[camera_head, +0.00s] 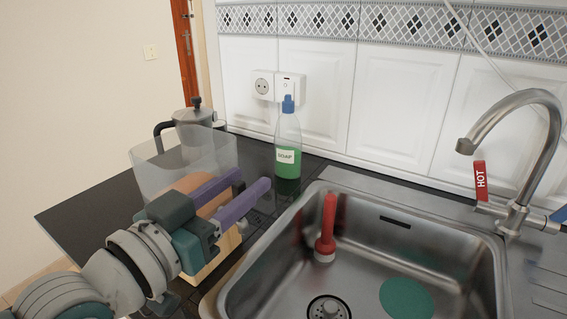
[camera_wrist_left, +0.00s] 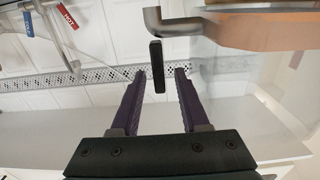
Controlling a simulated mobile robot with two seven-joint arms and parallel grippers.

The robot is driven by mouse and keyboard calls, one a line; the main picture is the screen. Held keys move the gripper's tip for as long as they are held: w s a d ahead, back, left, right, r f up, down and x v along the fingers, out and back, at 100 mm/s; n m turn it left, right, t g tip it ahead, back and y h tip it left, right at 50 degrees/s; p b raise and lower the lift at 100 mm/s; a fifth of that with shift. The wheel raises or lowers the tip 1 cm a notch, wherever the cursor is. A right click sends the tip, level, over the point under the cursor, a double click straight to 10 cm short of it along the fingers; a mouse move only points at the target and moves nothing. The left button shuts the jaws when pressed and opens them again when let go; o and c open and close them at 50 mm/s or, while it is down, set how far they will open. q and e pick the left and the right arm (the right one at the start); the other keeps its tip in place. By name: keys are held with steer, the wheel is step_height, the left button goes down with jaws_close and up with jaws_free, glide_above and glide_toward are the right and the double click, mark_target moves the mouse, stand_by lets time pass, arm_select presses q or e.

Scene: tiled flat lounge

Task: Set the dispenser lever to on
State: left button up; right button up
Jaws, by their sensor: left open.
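The dispenser is a clear-walled container (camera_head: 165,163) on the counter at left, with a wooden part (camera_head: 196,277) showing low behind my arm. In the left wrist view, its metal spout (camera_wrist_left: 172,20) and orange-brown wooden part (camera_wrist_left: 275,27) are at the top. Its dark, narrow lever (camera_wrist_left: 157,66) shows between the two fingers in the picture, with a gap on each side. My left gripper (camera_head: 252,178) is open, with purple fingers in front of the dispenser. The lever is hidden in the head view. My right gripper is not in view.
A green soap bottle (camera_head: 288,150) and a dark-handled pot (camera_head: 192,115) stand behind. A curved tap (camera_head: 548,110) with a HOT tag is at right.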

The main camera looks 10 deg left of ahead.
arm_select(q)
jaws_close()
stand_by(0.4)
